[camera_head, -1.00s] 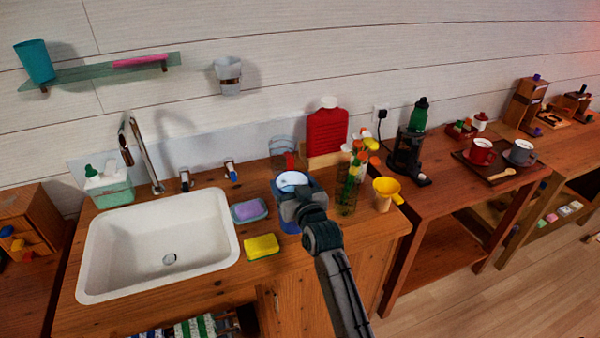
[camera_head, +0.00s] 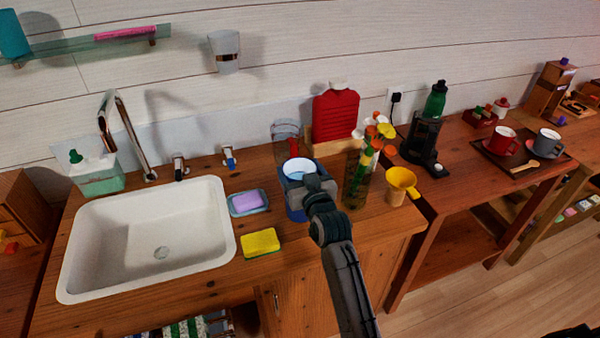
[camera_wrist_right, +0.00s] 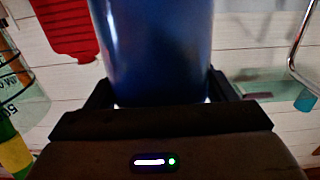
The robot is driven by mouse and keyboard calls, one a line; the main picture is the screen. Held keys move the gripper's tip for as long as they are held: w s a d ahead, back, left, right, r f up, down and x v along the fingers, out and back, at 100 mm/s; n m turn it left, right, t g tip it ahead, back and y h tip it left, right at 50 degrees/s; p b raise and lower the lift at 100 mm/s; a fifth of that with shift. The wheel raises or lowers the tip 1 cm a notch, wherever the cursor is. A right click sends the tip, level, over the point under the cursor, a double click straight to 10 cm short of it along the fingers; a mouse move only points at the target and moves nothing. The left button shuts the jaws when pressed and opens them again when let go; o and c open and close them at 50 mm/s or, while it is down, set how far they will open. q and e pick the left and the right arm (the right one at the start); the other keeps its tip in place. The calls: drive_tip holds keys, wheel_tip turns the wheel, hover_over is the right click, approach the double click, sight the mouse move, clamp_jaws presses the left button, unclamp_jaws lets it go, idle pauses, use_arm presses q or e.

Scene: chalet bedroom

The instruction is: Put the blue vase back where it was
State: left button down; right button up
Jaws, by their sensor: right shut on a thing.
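The blue vase (camera_head: 295,203) is at the right part of the wooden sink counter (camera_head: 215,289), right of the soap dish. Its pale round opening faces up. My right gripper (camera_head: 312,187) is shut on the vase from the near side and hides part of it. In the right wrist view the vase's blue wall (camera_wrist_right: 155,45) stands between the two fingers. I cannot tell whether its base touches the counter. My left gripper is not in view.
A clear measuring cup (camera_head: 286,133) is behind the vase. A glass with flowers (camera_head: 356,188) and a yellow funnel (camera_head: 401,183) stand to its right. A yellow sponge (camera_head: 261,243), a soap dish (camera_head: 236,209) and the sink (camera_head: 85,235) are left.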

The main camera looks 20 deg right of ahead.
drive_tip(key=shift+s+r, duration=0.15)
drive_tip(key=shift+s, duration=0.1)
drive_tip(key=o, duration=1.6)
drive_tip(key=shift+a+f, duration=0.1)
drive_tip(key=shift+f, duration=0.1)
drive_tip(key=o, duration=0.4)
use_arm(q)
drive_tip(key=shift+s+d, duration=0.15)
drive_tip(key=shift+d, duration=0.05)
